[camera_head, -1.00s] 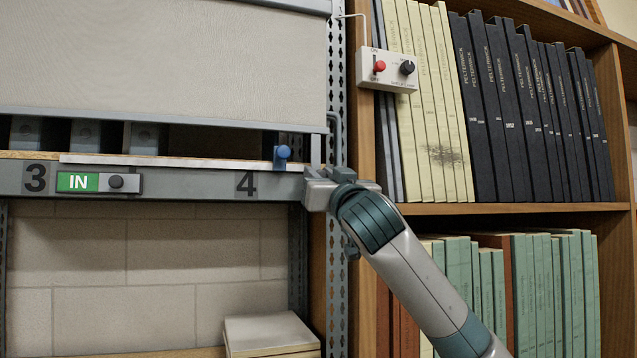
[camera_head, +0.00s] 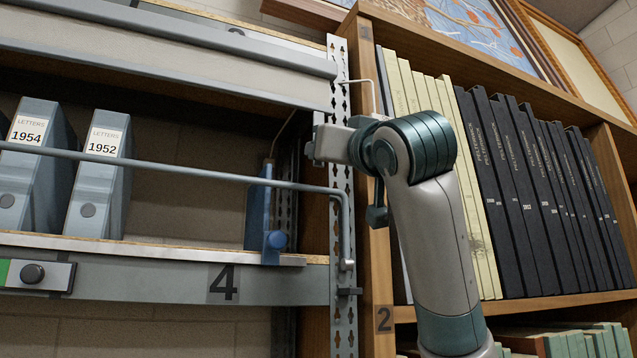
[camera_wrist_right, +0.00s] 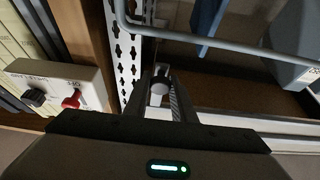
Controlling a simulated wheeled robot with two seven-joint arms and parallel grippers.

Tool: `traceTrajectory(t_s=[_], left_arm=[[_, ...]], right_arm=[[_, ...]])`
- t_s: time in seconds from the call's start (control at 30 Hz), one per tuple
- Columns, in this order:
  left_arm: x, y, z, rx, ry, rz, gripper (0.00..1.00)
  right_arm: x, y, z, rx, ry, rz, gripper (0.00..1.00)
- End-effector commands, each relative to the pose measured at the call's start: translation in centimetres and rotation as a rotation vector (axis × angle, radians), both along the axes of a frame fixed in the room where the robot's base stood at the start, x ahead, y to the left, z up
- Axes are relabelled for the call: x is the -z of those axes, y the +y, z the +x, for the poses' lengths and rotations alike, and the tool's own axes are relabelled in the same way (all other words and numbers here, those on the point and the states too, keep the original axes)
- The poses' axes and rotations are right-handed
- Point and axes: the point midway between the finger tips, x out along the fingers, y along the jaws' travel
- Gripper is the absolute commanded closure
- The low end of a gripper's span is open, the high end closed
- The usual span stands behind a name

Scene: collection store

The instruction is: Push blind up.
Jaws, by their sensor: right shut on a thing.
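My right gripper (camera_head: 318,146) is in front of the perforated upright (camera_head: 340,100) at the bay's right side, below the level of the bar's end. How this knob joins the blind is hidden. My left gripper is out of view.
Box files (camera_head: 98,170) stand on the shelf. A grey rail (camera_head: 220,180) crosses in front and bends down by the upright. A blue bookend (camera_head: 258,215) stands at right. A bookcase (camera_head: 365,180) is close to my right arm. A switch box (camera_wrist_right: 62,85) shows in the wrist view.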

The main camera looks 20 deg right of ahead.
Motion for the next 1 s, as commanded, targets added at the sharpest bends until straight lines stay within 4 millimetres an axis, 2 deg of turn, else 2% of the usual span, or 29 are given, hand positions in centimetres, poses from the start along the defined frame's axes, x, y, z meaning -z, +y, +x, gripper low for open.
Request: traceTrajectory(t_s=[0.03,0.1,0.3,0.77,0.8,0.83,0.87,1.0], left_arm=[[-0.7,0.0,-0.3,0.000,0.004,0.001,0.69],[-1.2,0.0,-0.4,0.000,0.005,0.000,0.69],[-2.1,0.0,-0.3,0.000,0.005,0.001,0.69],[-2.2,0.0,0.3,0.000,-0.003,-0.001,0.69],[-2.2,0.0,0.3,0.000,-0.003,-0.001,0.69],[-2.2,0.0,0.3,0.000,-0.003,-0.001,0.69],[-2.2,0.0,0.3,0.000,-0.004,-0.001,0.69],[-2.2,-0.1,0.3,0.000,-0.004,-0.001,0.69]], right_arm=[[-1.5,0.0,-0.2,-0.001,0.000,0.002,1.00],[-2.8,-0.1,-0.3,0.000,0.001,0.003,1.00],[-5.4,-0.1,-0.4,0.001,0.002,0.003,1.00],[-6.0,0.0,-0.4,0.001,0.000,0.000,1.00],[-6.0,0.0,-0.4,0.001,0.000,0.000,0.70],[-6.0,0.0,-0.4,0.001,0.000,0.000,0.63],[-6.0,0.0,-0.4,0.001,0.000,0.000,0.59],[-6.0,0.0,-0.4,0.001,0.000,0.000,0.59]])
